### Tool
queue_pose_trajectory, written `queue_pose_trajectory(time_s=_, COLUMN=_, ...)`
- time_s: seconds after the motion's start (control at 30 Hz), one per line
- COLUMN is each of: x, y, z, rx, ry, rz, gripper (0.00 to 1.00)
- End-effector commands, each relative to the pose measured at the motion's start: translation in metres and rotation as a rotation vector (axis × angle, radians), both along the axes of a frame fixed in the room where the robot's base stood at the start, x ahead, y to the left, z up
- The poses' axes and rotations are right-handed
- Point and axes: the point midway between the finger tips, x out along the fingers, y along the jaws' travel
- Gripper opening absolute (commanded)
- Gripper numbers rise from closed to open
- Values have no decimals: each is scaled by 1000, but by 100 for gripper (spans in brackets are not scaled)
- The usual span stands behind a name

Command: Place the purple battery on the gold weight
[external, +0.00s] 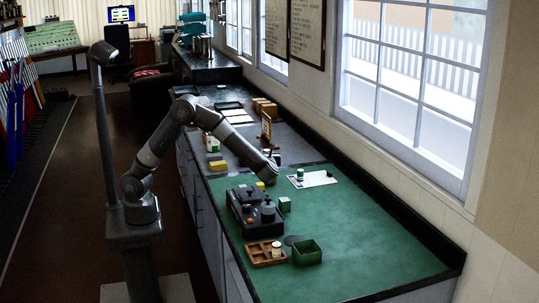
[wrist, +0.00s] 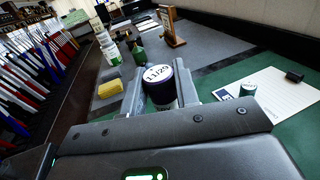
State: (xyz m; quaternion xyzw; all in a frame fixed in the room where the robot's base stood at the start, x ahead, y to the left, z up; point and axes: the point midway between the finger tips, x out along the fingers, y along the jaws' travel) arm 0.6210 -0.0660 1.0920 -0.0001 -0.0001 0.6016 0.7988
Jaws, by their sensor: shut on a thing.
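My gripper (wrist: 162,95) is shut on a dark purple cylinder with a white label reading 11/29, which I take as the purple battery (wrist: 160,92). It stands upright between the two fingers. In the external view my gripper (external: 270,178) is over the bench, near the back of the green mat; the battery is not clear there. I cannot pick out the gold weight for sure. A small yellow thing (external: 260,185) shows just below my gripper in the external view, too small to tell what it is.
A black device with knobs (external: 256,212), a wooden tray (external: 252,262) and a green open box (external: 308,253) stand on the green mat (external: 375,240). A white sheet (wrist: 280,100) bears a small cylinder (wrist: 248,89). A yellow block (wrist: 110,88) lies to the left. The mat's right side is clear.

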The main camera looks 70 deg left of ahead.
Motion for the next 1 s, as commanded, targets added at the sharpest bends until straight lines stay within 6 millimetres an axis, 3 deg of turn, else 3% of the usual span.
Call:
queue_pose_trajectory(time_s=0.2, x=26, y=45, z=-31, rx=1, ry=2, rz=4, gripper=2)
queue_pose_trajectory(time_s=0.4, x=41, y=70, z=-48, rx=0, ry=0, rz=1, gripper=2)
queue_pose_trajectory(time_s=0.57, x=44, y=74, z=-55, rx=-1, ry=1, rz=-1, gripper=2)
queue_pose_trajectory(time_s=0.83, x=44, y=74, z=-90, rx=1, ry=2, rz=0, gripper=2)
queue_pose_trajectory(time_s=1.0, x=43, y=74, z=-91, rx=0, ry=-1, rz=0, gripper=2)
